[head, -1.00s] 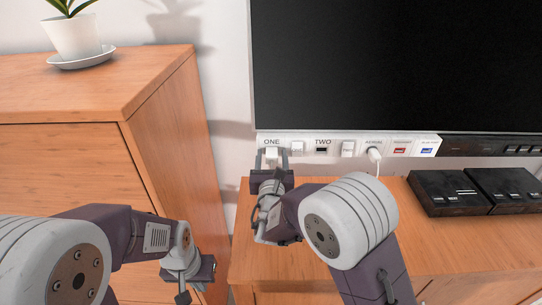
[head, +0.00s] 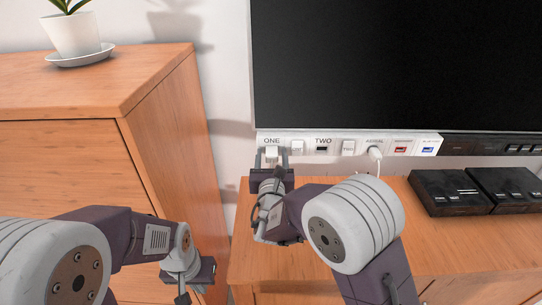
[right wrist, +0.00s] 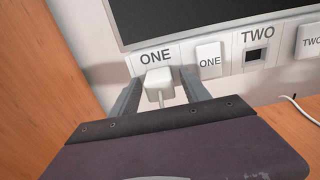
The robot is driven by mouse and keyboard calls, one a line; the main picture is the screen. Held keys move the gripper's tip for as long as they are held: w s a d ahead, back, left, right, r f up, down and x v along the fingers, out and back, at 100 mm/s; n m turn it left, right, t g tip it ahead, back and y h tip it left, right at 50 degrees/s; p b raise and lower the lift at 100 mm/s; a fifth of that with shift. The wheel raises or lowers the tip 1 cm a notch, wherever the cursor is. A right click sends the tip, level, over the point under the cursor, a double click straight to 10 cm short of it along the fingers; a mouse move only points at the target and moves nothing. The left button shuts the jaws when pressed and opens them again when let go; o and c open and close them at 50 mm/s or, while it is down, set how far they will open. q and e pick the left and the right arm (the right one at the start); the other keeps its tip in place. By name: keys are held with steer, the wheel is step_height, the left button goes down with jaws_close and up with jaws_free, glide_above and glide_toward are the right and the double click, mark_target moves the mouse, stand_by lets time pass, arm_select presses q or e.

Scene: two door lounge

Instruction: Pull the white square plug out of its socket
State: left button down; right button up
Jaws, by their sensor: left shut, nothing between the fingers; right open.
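The white square plug (right wrist: 158,84) sits in the socket under the label ONE, with a pale cord or stem toward me. It also shows in the head view (head: 271,154). My right gripper (right wrist: 162,88) is open, with one finger on each side of the plug. Small gaps seem to show between the fingers and the plug. In the head view my right gripper (head: 271,160) is in front of the wall strip. My left gripper (head: 207,272) is shut and empty, low beside the wooden cabinet, far from the plug.
A white switch marked ONE (right wrist: 209,59) is just right of the plug. Socket TWO (head: 322,149) looks empty. A round white plug with a cable (head: 375,153) is further right. The television (head: 400,65) hangs above. A cabinet (head: 165,120) stands left; black boxes (head: 450,193) lie right.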

mark_target(272, 160)
steer(key=shift+c, duration=0.3)
jaws_close()
steer(key=shift+s, duration=0.15)
steer(key=shift+s+f, duration=0.1)
steer(key=shift+s, duration=0.05)
steer(key=shift+s+b, duration=0.3)
steer(key=shift+s, duration=0.35)
steer(key=shift+s+b, duration=0.55)
steer(key=shift+s, duration=1.55)
